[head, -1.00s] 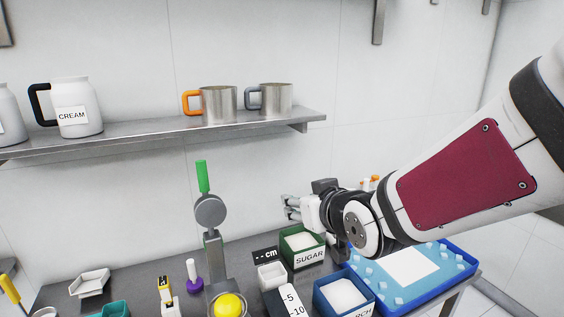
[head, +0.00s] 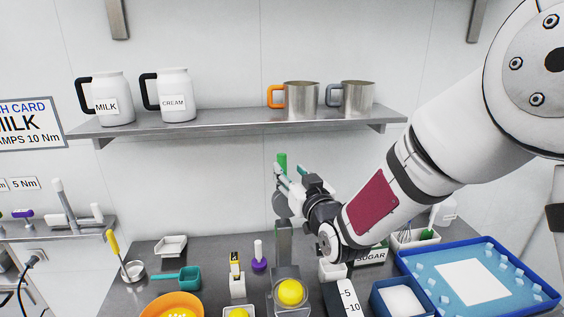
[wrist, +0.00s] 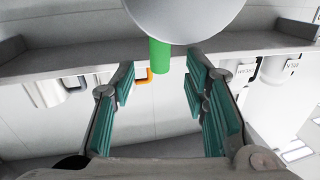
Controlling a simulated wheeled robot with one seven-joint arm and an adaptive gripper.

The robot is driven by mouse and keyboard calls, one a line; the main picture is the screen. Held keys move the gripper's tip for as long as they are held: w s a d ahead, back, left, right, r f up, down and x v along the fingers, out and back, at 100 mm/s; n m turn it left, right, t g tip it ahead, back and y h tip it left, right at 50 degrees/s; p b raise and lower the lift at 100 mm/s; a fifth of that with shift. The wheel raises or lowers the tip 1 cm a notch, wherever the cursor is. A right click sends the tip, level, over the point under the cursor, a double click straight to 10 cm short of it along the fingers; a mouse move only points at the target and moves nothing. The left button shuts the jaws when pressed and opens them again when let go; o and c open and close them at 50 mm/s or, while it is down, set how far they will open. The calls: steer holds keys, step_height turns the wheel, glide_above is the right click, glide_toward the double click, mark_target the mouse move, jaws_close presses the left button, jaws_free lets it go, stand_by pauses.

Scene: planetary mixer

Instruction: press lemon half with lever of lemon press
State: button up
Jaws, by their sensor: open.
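The lemon press (head: 284,240) stands on the counter with its lever upright. Its green handle (head: 282,160) points up above a round grey joint. A yellow lemon half (head: 290,292) sits at the foot of the press, below the lever. My gripper (head: 284,172) is open at the height of the green handle and partly covers the lever. In the wrist view, the green handle (wrist: 160,56) shows between the two teal-padded fingers (wrist: 162,85), towards their far ends. The fingers stand apart from it on both sides. The grey joint (wrist: 185,14) fills the top of that view.
A shelf (head: 230,122) with jugs and metal mugs (head: 301,99) runs along the wall behind. An orange bowl (head: 172,306), a purple-based tool (head: 259,263) and a SUGAR bin (head: 371,256) stand around the press. A blue tray (head: 480,278) lies at the right.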

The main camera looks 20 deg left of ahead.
mark_target(284, 164)
steer(key=x, duration=0.6)
steer(key=shift+w+a, duration=0.2)
steer(key=shift+w, duration=0.05)
jaws_close()
